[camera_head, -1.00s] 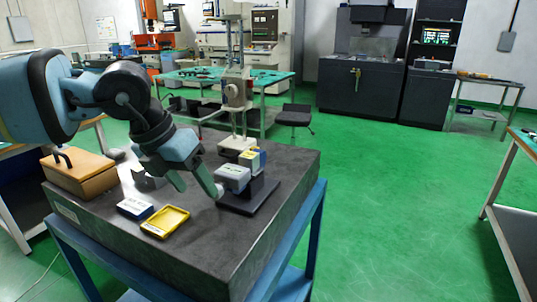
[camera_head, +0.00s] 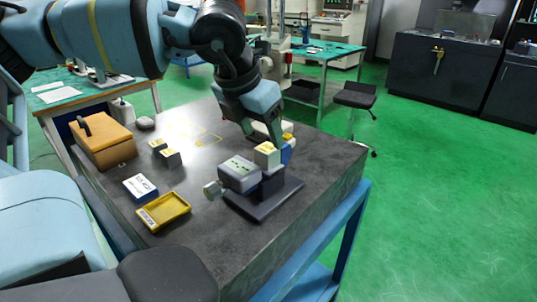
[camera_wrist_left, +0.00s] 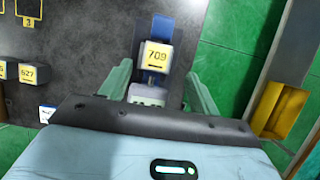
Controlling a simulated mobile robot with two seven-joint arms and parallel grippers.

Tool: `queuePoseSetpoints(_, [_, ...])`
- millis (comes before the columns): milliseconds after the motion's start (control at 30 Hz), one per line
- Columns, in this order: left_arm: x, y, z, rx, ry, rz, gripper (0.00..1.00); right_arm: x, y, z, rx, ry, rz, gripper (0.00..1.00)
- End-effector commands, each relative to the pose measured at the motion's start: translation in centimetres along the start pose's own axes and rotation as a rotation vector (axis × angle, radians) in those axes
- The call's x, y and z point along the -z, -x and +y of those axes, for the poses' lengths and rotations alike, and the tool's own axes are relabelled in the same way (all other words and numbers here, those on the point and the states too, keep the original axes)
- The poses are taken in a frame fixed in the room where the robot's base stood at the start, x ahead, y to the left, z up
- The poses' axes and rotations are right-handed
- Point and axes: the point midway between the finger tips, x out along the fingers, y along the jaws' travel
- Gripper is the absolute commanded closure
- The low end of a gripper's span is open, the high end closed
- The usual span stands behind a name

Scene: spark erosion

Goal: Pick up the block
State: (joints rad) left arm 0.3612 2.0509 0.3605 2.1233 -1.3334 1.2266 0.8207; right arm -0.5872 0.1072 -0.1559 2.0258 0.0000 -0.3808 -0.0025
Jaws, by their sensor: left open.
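A small pale block (camera_head: 267,154) with a yellowish top sits on a dark stand beside a grey clamp-like fixture (camera_head: 239,173). In the left wrist view the block (camera_wrist_left: 157,56) shows a yellow label reading 709. My left gripper (camera_head: 268,131) is just above and behind the block in the head view. In the left wrist view its two green fingers (camera_wrist_left: 157,82) are spread apart, one on each side of the fixture and block line, and nothing is between them in a grip. Whether a finger touches the block cannot be told. My right gripper is not in view.
The table's right front is clear.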

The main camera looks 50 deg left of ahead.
Motion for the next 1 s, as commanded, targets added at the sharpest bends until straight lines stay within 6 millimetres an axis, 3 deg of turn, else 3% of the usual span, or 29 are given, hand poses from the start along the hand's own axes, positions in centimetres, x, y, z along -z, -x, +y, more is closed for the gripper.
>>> queuePoseSetpoints(300, [0.1,-1.6,0.1,0.002,0.0,0.002,0.38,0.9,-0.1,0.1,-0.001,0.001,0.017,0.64])
queuePoseSetpoints(700, [0.1,-6.1,0.6,0.001,0.0,0.001,0.38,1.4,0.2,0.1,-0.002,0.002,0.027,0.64])
queuePoseSetpoints(1000, [0.0,-6.3,0.5,0.001,0.0,-0.001,0.41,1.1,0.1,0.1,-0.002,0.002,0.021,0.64])
